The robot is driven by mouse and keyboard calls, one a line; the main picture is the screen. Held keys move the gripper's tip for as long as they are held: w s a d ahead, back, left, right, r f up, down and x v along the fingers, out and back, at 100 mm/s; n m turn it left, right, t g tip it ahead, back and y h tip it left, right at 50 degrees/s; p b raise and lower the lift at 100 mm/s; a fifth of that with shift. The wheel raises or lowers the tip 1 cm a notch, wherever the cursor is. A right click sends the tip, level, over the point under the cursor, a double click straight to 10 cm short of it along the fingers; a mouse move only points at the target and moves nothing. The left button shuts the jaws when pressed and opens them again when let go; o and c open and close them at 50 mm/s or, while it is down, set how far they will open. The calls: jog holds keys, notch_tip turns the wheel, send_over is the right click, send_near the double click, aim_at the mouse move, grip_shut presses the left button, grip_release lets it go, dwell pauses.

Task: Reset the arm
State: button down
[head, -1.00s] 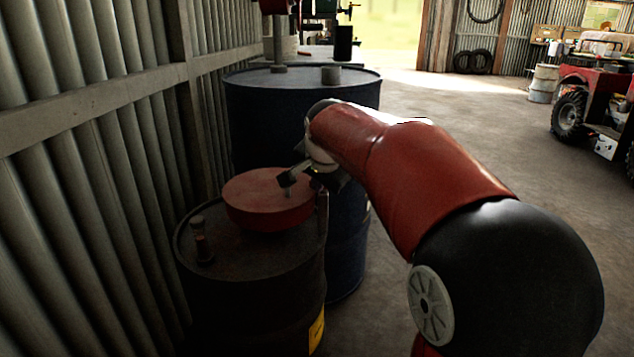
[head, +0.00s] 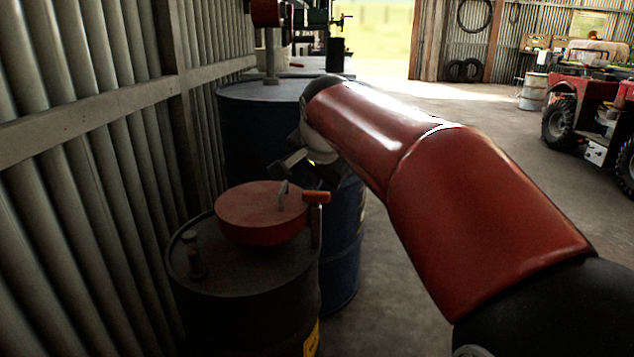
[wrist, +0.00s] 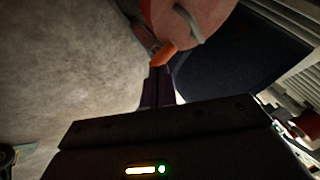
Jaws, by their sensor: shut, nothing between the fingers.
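My gripper (head: 276,171) is at the end of my red arm, just above and behind a round red drum-like unit (head: 258,210) on top of a dark barrel (head: 250,285). The unit has a grey crank (head: 283,195) and an orange-red handle grip (head: 316,197) at its right side. The gripper is shut and empty, apart from the grip in the head view. In the wrist view my closed fingers (wrist: 158,75) point toward the orange grip (wrist: 163,55), with the red unit (wrist: 185,20) beyond. My wrist partly hides the fingers in the head view.
A larger blue barrel (head: 270,120) stands behind the dark one. A corrugated wall (head: 90,200) closes off the left. A red quad bike (head: 590,110) and a small drum (head: 534,92) stand at the far right. Concrete floor (head: 440,115) is open between.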

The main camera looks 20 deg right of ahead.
jog(key=shift+a, duration=0.1)
jog(key=s+f+n+g, duration=0.1)
jog(key=s+f+n, duration=0.4)
jog(key=s, duration=0.8)
jog(key=s+f+n+p, duration=0.1)
jog(key=s+f+n, duration=0.4)
jog(key=s+f, duration=0.5)
jog(key=s, duration=0.3)
jog(key=shift+s+a+g+y, duration=0.15)
jog(key=shift+s+g+y, duration=0.25)
